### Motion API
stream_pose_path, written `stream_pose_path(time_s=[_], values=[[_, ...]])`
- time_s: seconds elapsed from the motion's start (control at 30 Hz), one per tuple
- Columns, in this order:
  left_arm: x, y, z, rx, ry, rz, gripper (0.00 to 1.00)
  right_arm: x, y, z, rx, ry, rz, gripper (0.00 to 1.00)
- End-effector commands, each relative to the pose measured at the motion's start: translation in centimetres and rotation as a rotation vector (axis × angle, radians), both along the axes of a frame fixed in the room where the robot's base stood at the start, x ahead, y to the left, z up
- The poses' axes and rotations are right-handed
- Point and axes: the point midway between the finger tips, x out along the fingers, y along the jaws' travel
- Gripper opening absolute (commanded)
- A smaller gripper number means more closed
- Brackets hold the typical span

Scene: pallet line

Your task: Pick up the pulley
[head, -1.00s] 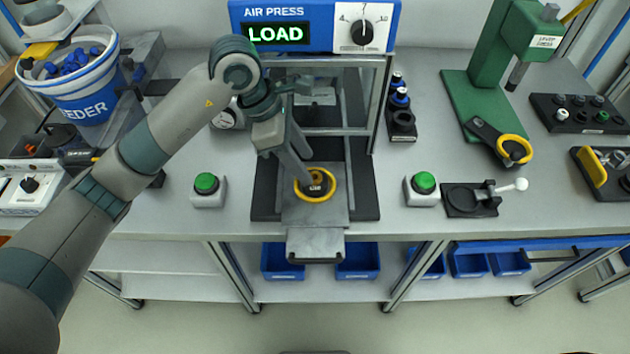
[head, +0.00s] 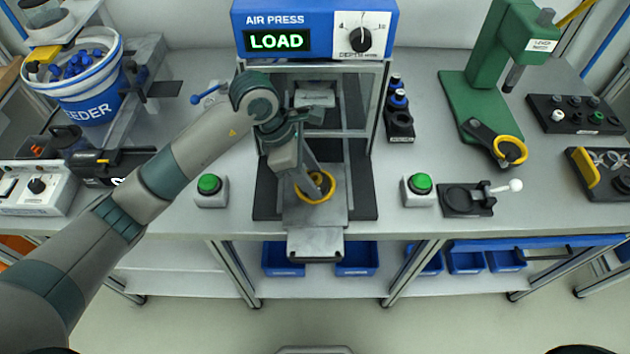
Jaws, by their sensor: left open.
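The pulley (head: 325,193), a yellow ring with a dark and brass-coloured centre, lies on the grey sliding plate (head: 316,214) of the air press (head: 314,30). My left gripper (head: 309,184) reaches down from above, its fingers at the left and middle part of the pulley. The fingers cover part of the pulley, and I cannot tell whether they touch it. The left gripper is open. My right gripper is not in view.
Green buttons stand left (head: 210,186) and right (head: 420,186) of the press. A green lever press (head: 489,75) with another yellow ring (head: 510,151) stands at the right. A blue-and-white feeder bucket (head: 88,98) is at the left.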

Motion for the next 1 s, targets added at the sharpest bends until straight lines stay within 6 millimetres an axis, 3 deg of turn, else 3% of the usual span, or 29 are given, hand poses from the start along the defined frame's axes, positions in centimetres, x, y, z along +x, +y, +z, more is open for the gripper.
stream_pose_path(time_s=[0.33, 0.37, 0.5, 1.0], values=[[0.02, 0.02, 0.02, 0.000, 0.000, 0.000, 0.44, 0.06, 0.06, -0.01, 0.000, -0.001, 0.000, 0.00], [0.02, 0.02, 0.02, 0.000, 0.000, 0.000, 0.42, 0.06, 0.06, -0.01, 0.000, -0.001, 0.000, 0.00], [0.02, 0.02, 0.03, 0.000, 0.000, 0.000, 0.14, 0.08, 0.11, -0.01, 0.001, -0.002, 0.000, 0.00], [0.12, -0.01, 0.69, -0.002, -0.003, 0.000, 0.14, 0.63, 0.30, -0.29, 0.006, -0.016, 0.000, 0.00]])
